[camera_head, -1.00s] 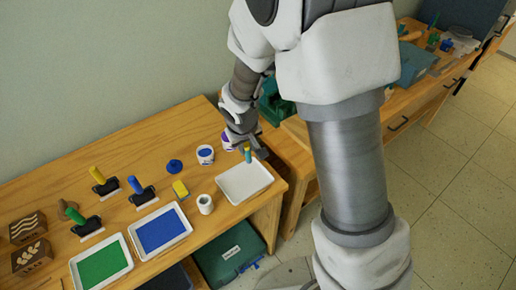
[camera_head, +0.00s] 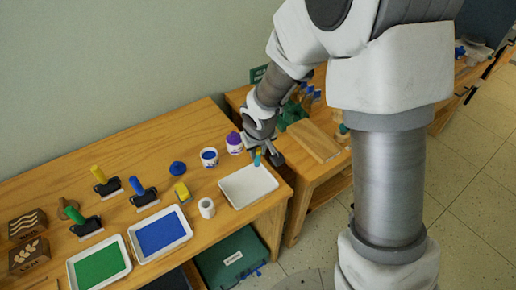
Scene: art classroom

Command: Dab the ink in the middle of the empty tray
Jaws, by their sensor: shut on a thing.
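The empty tray (camera_head: 232,201) is white and shallow and lies near the right end of the wooden table. My gripper (camera_head: 262,152) is above the tray's far edge, shut on a small stick-like tool (camera_head: 257,157) with teal and yellow parts. The tool stands roughly upright; its lower end is small, and I cannot tell whether it touches the tray or carries ink. No ink mark shows on the tray floor. A white jar with blue content (camera_head: 209,157) and a purple-topped jar (camera_head: 235,143) stand to the left of my gripper.
Left of the tray are a white cup (camera_head: 207,208), a yellow block (camera_head: 181,192) and a blue lid-like piece (camera_head: 177,168). Blue (camera_head: 161,232) and green (camera_head: 100,264) filled trays, several rollers and carved blocks lie further left. A second table (camera_head: 325,165) stands to the right.

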